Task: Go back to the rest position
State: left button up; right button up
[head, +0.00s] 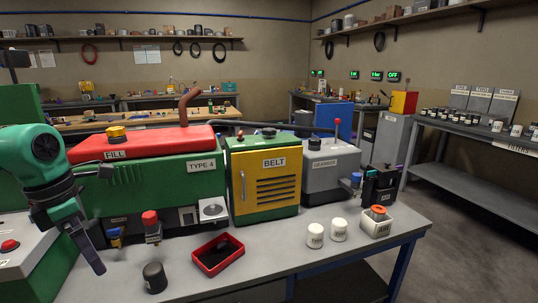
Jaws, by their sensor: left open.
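My left gripper (100,222) is at the left of the head view, on a teal and dark arm. Its dark fingers stand apart and nothing shows between them. It is in front of the left end of the green machine (150,184) with the red top marked FILL and TYPE 4, above the grey bench (270,240). One finger points down toward the bench, left of a dark cylinder (155,277). My right gripper does not show.
On the bench are a red tray (218,254), two white jars (315,236), a white box with an orange ring (377,222), a yellow-doored BELT unit (266,180) and a grey gearbox (322,167). A shelf of filters (490,140) stands right. Floor shows at lower right.

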pick_arm(q)
jog(key=w+d+f+n+t+h, duration=0.7)
jog(key=w+n+t+h, duration=0.1)
jog(key=n+t, duration=0.15)
jog(key=a+f+n+t+y, duration=0.3)
jog(key=n+t+y, duration=0.2)
jog(key=n, duration=0.6)
jog(key=s+f+n+g+y, duration=0.7)
jog(key=s+f+n, duration=0.4)
jog(key=f+n, duration=0.55)
jog(key=s+d+f+n+g+h, duration=0.3)
jog(key=s+d+f+n+g, duration=0.2)
jog(key=s+d, duration=0.45)
jog(key=s+a+f+g+p, duration=0.1)
jog(key=s+f+p, duration=0.1)
jog(key=f, duration=0.7)
jog(key=s+a+f+g+p, duration=0.1)
jog(key=s+f+p, duration=0.1)
jog(key=f, duration=0.7)
jog(key=s+a+f+p, duration=0.2)
jog(key=s+f+p, duration=0.1)
jog(key=s+f, duration=0.8)
jog(key=s, duration=0.5)
jog(key=shift+s+a+f+m+g, duration=0.25)
jog(key=shift+a+f+m+g, duration=0.1)
jog(key=shift+a+m, duration=0.05)
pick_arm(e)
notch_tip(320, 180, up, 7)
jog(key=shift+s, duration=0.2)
